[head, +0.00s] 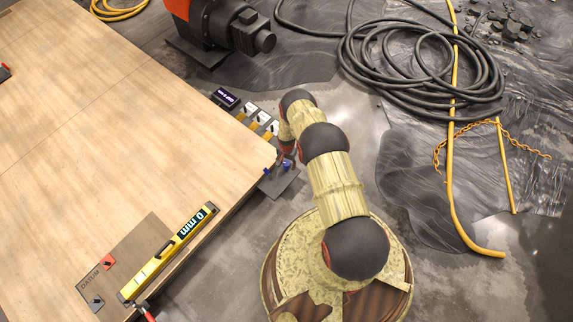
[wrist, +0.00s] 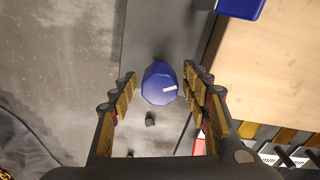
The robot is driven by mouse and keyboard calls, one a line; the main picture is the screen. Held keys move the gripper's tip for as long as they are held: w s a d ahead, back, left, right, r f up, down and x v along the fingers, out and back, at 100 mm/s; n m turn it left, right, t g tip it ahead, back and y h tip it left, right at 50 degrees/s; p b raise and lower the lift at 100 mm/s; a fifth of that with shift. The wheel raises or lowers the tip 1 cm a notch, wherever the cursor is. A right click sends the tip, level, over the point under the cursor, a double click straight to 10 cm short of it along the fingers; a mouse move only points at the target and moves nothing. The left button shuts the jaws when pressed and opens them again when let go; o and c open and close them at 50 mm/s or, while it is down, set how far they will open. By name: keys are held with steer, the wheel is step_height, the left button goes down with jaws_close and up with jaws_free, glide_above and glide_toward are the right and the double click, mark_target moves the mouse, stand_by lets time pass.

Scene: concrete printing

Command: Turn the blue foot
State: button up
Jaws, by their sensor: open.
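The blue foot (wrist: 160,84) is a faceted blue knob with a white mark on its top, over a grey plate in the wrist view. My gripper (wrist: 159,88) is open, with one finger on each side of the foot. Small gaps seem to show between fingers and foot; I cannot tell whether either touches. In the head view my gripper (head: 284,160) is beside the table's edge, and the arm partly hides the foot there. A yellow level (head: 172,252) on the table reads "0 mm".
The wooden table (head: 110,110) fills the left; its edge also shows in the wrist view (wrist: 262,70). A second blue part (wrist: 240,8) is at the top right there. A purple display (head: 225,97), a coiled black hose (head: 400,70) and an orange machine with a motor (head: 235,25) stand beyond.

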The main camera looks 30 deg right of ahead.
steer(key=shift+r, duration=0.1)
step_height(320, 180, up, 12)
stand_by(0.8)
stand_by(0.4)
